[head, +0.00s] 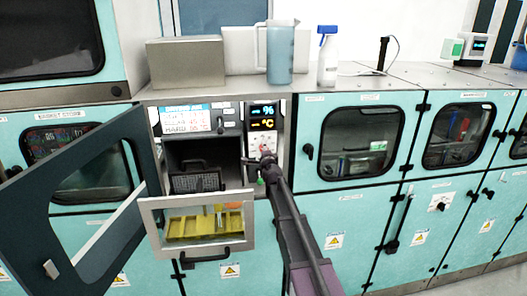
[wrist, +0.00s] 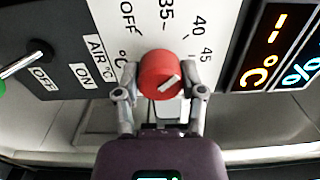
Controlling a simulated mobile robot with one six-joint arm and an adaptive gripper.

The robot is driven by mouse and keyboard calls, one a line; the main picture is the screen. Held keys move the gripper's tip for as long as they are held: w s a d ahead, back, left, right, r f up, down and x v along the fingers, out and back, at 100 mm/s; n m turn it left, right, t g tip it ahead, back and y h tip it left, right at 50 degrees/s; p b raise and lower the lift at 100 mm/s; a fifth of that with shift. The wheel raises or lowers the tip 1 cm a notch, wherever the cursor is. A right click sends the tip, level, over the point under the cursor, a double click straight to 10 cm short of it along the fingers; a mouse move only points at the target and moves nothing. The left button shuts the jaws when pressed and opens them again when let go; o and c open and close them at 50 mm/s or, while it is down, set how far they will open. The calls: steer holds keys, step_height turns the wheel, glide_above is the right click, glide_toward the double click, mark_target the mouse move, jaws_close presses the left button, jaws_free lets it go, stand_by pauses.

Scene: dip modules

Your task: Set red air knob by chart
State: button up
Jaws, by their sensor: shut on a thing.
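The red air knob (wrist: 160,75) sits on a white dial panel in the wrist view, below printed marks OFF, 35, 40 and 45. A short white line on its face slants up to the right; its exact reading is unclear. My gripper (wrist: 160,95) is shut on the knob, one finger on each side. In the head view my gripper (head: 264,168) is at the control column right of the open chamber. The chart (head: 186,118) is a white card with a blue header above the chamber; its lines are too small to read surely, though one seems to begin HARD.
A display (wrist: 275,50) beside the dial shows orange dashes with °C and a blue % sign. A toggle switch (wrist: 25,60) is left of the dial. In the head view a dark door (head: 75,210) stands open at left, and a drawer with yellow contents (head: 205,225) protrudes below the chamber.

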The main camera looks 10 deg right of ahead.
steer(key=shift+w+m, duration=0.1)
steer(key=shift+m, duration=0.3)
steer(key=o, duration=1.1)
steer(key=shift+o, duration=0.2)
steer(key=s, duration=1.2)
